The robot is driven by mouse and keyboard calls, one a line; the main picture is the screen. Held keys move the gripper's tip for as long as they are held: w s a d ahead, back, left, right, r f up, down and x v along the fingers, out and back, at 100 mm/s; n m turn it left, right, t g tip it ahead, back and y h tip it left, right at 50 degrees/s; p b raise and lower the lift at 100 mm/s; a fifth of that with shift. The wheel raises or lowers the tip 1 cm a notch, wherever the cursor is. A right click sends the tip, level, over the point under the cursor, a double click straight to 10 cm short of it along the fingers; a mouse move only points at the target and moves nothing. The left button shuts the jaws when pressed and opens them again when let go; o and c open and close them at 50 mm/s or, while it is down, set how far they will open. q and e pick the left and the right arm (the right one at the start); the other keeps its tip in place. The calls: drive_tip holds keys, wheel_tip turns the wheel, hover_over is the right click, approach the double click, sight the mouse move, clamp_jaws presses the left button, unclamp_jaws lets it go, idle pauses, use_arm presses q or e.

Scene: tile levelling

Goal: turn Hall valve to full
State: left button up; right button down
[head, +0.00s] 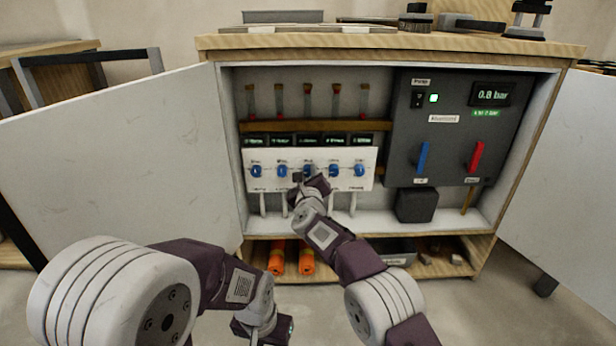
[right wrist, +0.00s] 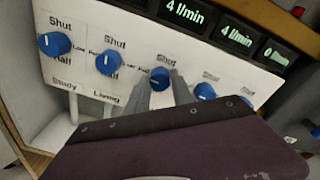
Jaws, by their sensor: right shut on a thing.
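A white valve panel (head: 312,181) holds a row of blue knobs inside the cabinet. My right gripper (right wrist: 160,92) is shut on the middle blue knob (right wrist: 159,76), with one finger on each side. The name under this knob is hidden by the gripper, so I cannot tell whether it is Hall. The two knobs left of it in the right wrist view are the Study knob (right wrist: 55,44) and the Living knob (right wrist: 109,62). My left gripper (head: 265,328) hangs low in front of the cabinet, clear of the panel; its fingers do not show clearly.
Flow displays (right wrist: 237,36) above the knobs read 4, 4 and 0 l/min where legible. A grey unit (head: 450,130) on the right shows 0.8 bar and has a blue lever (head: 423,158) and a red lever (head: 476,157). Open cabinet doors flank both sides.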

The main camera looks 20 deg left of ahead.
drive_tip(key=c, duration=1.1)
unclamp_jaws()
drive_tip(key=shift+s+d+r+p, duration=0.1)
drive_tip(key=shift+s+d+p, duration=0.05)
drive_tip(key=shift+s+p, duration=0.3)
drive_tip(key=p+v, duration=0.2)
drive_tip(key=v, duration=0.6)
drive_tip(key=shift+p, duration=0.3)
